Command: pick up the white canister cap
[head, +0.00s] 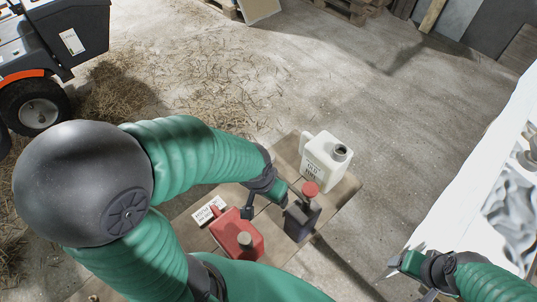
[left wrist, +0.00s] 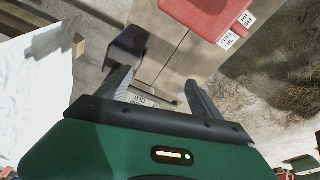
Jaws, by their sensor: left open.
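The white canister (head: 327,160) stands upright on a low wooden platform (head: 345,190) in the head view. Its round neck (head: 341,152) looks dark and open, and I cannot make out a separate white cap. My left gripper (head: 283,200) is low beside the dark canister (head: 302,217), left of the white canister; its fingertips are hard to see there. In the left wrist view, the left gripper (left wrist: 156,80) is open with nothing between its fingers. My right gripper (head: 405,275) is at the lower right, away from the canisters; its jaw state is unclear.
A white-covered surface (head: 470,190) is at right. Straw and a wheeled machine (head: 60,40) are at upper left.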

